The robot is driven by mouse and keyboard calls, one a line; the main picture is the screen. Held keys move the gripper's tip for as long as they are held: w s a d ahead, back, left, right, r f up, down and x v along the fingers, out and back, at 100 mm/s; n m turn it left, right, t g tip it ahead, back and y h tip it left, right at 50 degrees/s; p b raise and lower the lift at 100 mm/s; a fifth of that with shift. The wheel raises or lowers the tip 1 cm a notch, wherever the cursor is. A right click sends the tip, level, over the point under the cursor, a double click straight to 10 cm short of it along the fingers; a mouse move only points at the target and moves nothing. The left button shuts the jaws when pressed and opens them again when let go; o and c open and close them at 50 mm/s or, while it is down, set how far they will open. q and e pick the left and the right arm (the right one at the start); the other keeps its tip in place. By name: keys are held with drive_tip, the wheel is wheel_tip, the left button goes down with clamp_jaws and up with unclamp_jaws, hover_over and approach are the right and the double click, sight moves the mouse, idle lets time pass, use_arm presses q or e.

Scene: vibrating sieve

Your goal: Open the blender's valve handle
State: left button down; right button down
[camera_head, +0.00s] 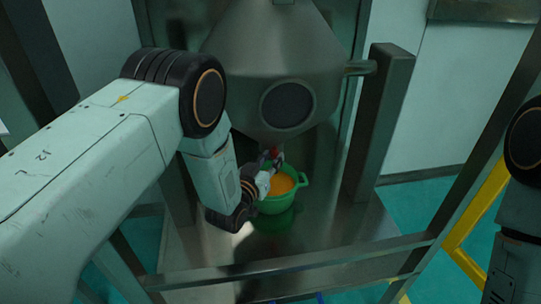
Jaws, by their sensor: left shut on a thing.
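The blender (250,50) is a large grey metal cone hanging in a frame, with a dark round window on its front. My left gripper (275,163) reaches in from the left below the cone and is shut on the valve handle. The fingers are small and partly hidden by my wrist and the dim light. My right arm is at the right edge, but its gripper is out of the picture.
A green bucket (276,204) with orange contents stands right below the outlet, close under my left gripper. Metal posts (384,125) flank the blender, and a low rail (300,264) crosses in front. The metal platform (330,222) right of the bucket is clear.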

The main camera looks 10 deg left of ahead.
use_arm(q)
drive_tip(key=shift+r+m+g+y+p, duration=0.15)
drive_tip(key=shift+m+g+y+p, duration=0.2)
drive_tip(key=shift+m+p, duration=0.4)
drive_tip(key=c, duration=1)
unclamp_jaws()
drive_tip(key=v, duration=1.2)
drive_tip(key=shift+r, duration=0.1)
